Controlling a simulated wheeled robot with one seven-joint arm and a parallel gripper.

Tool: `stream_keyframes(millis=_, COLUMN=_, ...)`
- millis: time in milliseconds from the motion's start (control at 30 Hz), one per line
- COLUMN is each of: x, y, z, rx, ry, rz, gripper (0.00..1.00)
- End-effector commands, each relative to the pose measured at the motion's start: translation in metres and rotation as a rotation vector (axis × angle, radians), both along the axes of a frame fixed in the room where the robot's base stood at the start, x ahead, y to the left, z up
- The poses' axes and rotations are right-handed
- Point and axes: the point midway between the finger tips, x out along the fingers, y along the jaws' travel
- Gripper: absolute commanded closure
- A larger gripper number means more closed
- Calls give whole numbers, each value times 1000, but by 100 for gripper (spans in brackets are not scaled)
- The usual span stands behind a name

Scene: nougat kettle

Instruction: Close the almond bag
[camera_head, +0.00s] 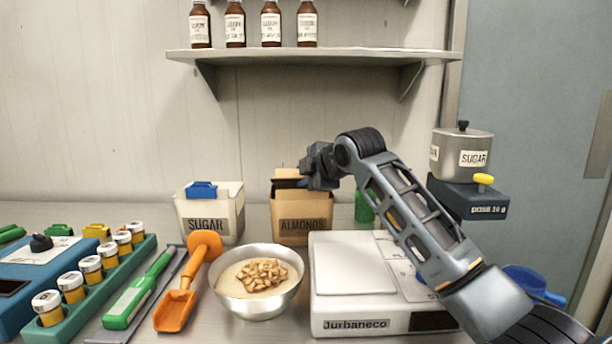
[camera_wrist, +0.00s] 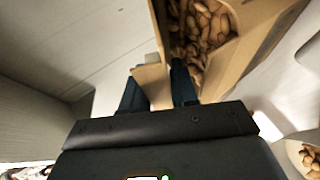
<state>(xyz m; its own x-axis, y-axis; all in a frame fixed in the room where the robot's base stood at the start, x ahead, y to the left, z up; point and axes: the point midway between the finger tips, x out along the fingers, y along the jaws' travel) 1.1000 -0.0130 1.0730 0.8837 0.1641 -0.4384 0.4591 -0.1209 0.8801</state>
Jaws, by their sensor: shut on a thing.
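The almond bag (camera_head: 302,226) is a brown box-like bag labelled ALMONDS, standing upright at the back of the counter. Its top is open, with a flap standing up. In the wrist view the almonds (camera_wrist: 200,35) show inside the open bag. My gripper (camera_head: 305,183) is at the bag's top. In the wrist view its two dark blue fingers (camera_wrist: 156,88) are shut on a tan flap (camera_wrist: 151,84) at the bag's edge. The gripper's fingertips are mostly hidden by the wrist in the head view.
A white sugar bag (camera_head: 228,218) with a blue clip stands left of the almond bag. A steel bowl (camera_head: 241,298) with almonds and a white scale (camera_head: 335,300) stand in front. A shelf (camera_head: 330,57) with brown bottles hangs above.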

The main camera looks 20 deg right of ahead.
Motion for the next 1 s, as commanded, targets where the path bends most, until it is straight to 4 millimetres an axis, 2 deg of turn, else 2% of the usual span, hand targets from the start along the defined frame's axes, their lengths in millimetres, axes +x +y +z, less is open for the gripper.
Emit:
stream_keyframes(millis=67, x=0, y=1, z=-4, rx=0, ry=7, rz=1, gripper=100)
stream_keyframes(millis=100, x=0, y=1, z=-4, rx=0, ry=7, rz=1, gripper=71)
stream_keyframes(millis=267, x=0, y=1, z=-3, rx=0, ry=6, rz=1, gripper=56)
stream_keyframes(millis=633, x=-7, y=-1, z=3, rx=0, ry=5, rz=0, gripper=56)
stream_keyframes(millis=1000, x=-55, y=-10, z=29, rx=2, ry=3, rz=1, gripper=56)
